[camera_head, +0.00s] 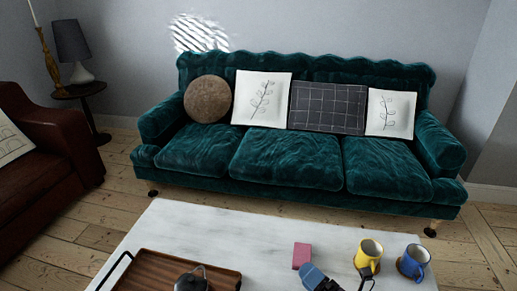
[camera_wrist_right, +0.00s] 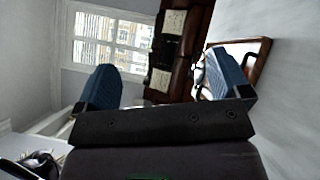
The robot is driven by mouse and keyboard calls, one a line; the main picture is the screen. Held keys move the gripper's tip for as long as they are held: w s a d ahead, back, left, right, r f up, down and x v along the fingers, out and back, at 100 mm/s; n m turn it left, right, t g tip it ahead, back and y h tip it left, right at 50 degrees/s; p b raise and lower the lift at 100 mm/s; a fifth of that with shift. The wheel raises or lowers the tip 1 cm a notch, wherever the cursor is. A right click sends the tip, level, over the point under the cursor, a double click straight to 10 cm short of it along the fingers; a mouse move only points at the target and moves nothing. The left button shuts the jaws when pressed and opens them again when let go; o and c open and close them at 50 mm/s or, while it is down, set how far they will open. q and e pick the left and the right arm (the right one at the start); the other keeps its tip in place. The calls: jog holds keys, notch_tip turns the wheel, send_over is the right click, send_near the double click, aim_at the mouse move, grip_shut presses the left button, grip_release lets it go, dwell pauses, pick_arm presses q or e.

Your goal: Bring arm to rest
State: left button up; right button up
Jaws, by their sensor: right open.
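My right gripper (camera_head: 325,282) shows at the bottom edge of the head view, low over the white table (camera_head: 200,222), with one blue finger plain to see and the rest cut off. In the right wrist view my right gripper (camera_wrist_right: 164,80) has its two blue fingers wide apart, with nothing between them. A pink block (camera_head: 301,255) is just behind the blue finger in the head view. A yellow mug (camera_head: 370,248) and a blue mug (camera_head: 417,256) stand to its right. A dark part overlaps the yellow mug's front. My left gripper is not in view.
A wooden tray (camera_head: 165,268) with a dark, looped-handle object (camera_head: 190,282) lies at the table's front left. A green sofa (camera_head: 285,157) with cushions stands behind the table. A brown armchair (camera_head: 45,150) is at left. The table's middle and back are clear.

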pick_arm(q)
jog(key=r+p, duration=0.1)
jog(key=p, duration=0.2)
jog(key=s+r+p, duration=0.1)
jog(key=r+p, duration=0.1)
jog(key=p, duration=0.1)
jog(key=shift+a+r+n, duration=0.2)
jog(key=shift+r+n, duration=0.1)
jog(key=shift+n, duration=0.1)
pick_arm(e)
jog(key=s+d+f+m+g+h, duration=0.1)
jog(key=s+d+m+h, duration=0.5)
jog(key=s+m, duration=0.5)
jog(key=s+d+f+m+g+h, duration=0.2)
jog(key=s+d+m+h, duration=0.4)
jog(key=m, duration=1.2)
jog(key=s+d, duration=0.3)
jog(key=s, duration=0.2)
jog(key=shift+s+d+f+h, duration=0.15)
jog(key=shift+s+f+h, duration=0.15)
